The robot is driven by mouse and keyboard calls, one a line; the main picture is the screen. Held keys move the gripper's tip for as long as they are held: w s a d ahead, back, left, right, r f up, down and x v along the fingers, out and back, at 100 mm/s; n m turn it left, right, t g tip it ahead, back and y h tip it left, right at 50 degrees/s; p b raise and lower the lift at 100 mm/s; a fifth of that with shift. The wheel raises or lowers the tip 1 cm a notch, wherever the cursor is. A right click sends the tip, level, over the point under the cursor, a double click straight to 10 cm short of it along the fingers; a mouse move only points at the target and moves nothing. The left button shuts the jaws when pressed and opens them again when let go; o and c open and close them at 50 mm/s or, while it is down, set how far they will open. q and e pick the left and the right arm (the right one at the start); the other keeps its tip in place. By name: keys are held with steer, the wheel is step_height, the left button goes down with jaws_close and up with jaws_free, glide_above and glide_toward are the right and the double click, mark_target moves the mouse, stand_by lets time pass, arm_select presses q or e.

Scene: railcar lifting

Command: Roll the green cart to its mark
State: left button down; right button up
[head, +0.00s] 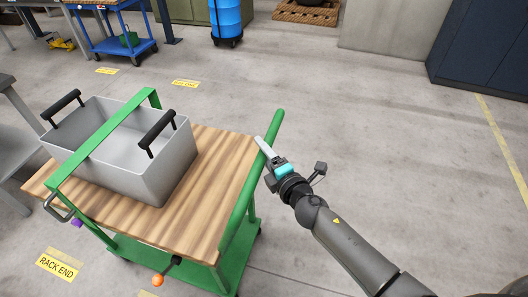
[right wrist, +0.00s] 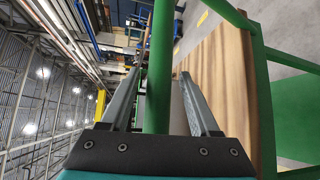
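The green cart has a wooden top (head: 208,205) and a green push bar (head: 262,165) along its right side. My right gripper (head: 262,145) is at the push bar's upper part. In the right wrist view the push bar (right wrist: 158,70) runs between my two fingers (right wrist: 160,85), with gaps showing on both sides, so the gripper is open around it. My left gripper is out of view. Yellow floor labels lie around the cart; one reads RACK END (head: 57,266).
Two more yellow labels (head: 185,83) (head: 106,70) lie beyond the cart. A blue cart (head: 125,46) and a blue drum (head: 227,18) stand at the back. Dark cabinets (head: 485,50) stand at the right. A grey table (head: 12,140) is close on the left. Floor right of the cart is clear.

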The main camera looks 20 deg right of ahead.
jaws_close()
stand_by(1.2)
